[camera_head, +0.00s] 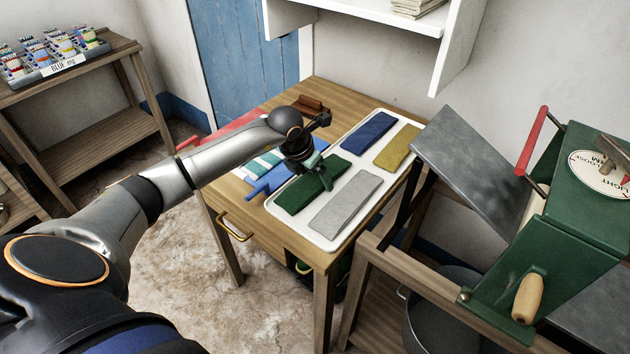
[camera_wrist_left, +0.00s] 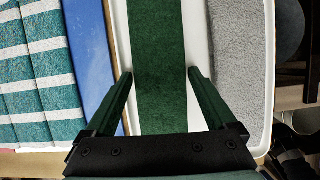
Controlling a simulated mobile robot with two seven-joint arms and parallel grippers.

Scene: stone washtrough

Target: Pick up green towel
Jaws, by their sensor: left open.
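The green towel (camera_head: 300,196) lies folded flat on a white tray (camera_head: 325,240), at the tray's near left in the head view. In the left wrist view the green towel (camera_wrist_left: 159,70) runs up the middle between my fingers. My left gripper (camera_head: 322,178) is over the towel, and in the left wrist view my left gripper (camera_wrist_left: 160,88) is open with one finger on each side of it. White tray shows between each finger and the towel. I cannot tell how far the fingertips are above the tray. My right gripper is not in view.
A grey towel (camera_head: 345,203) lies right of the green one, with blue (camera_head: 369,132) and yellow (camera_head: 396,146) towels behind. A blue object (camera_head: 262,184) and a striped cloth (camera_head: 262,165) lie on the left. A green machine (camera_head: 560,235) stands at right.

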